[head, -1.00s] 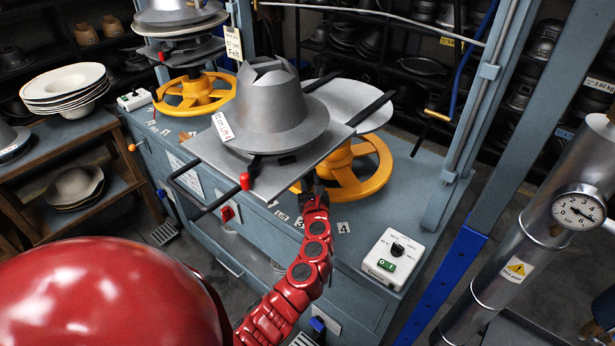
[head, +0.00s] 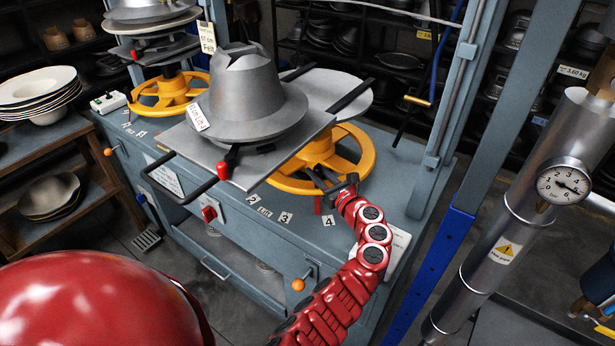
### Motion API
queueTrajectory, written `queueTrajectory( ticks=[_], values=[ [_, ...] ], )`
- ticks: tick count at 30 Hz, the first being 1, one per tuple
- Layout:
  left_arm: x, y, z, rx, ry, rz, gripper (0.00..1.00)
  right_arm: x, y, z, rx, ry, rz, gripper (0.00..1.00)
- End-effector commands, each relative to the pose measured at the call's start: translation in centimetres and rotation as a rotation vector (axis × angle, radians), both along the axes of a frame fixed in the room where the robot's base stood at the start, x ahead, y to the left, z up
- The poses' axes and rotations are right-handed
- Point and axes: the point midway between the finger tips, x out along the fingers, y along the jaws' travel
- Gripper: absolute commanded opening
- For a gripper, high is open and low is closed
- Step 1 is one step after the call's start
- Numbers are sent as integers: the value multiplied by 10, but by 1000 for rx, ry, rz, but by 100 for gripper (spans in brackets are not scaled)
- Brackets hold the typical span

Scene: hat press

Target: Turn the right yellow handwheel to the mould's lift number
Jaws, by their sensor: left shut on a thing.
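The right yellow handwheel (head: 358,150) lies flat under the plate that carries the grey hat mould (head: 250,100). A white tag (head: 198,117) on the mould is tilted; in the earlier head view its text seems to end in Lift 4. My left gripper (head: 328,181) is shut on the handwheel's near rim; its fingertips are partly dark against the wheel. Number plates 2, 3 (head: 285,218) and 4 (head: 328,222) lie on the bench in front of the wheel. A small red upright piece (head: 317,205) shows under the rim near plate 4. My right gripper is out of view.
The mould's plate (head: 180,143) with a red-knobbed lever (head: 223,171) overhangs the wheel's left part. A second yellow handwheel (head: 170,90) stands at the back left. A blue-grey post (head: 445,110) and a gauge pipe (head: 520,210) stand right.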

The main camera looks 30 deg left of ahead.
Motion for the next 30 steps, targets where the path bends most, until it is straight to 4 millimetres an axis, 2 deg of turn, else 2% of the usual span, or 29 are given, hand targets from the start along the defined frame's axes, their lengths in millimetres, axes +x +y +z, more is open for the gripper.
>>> queueTrajectory(
  ticks=[3,9,28,29,30],
  values=[
    [7,-10,-3,-4,1,-11,0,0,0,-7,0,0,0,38],
    [13,-18,-2,-4,0,-15,0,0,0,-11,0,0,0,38],
    [17,-21,1,-1,-4,-16,0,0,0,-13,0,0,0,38],
    [17,-21,1,-1,-4,-15,32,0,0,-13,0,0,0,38],
    [17,-21,1,-1,-4,-16,39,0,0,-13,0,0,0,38]
  ],
)
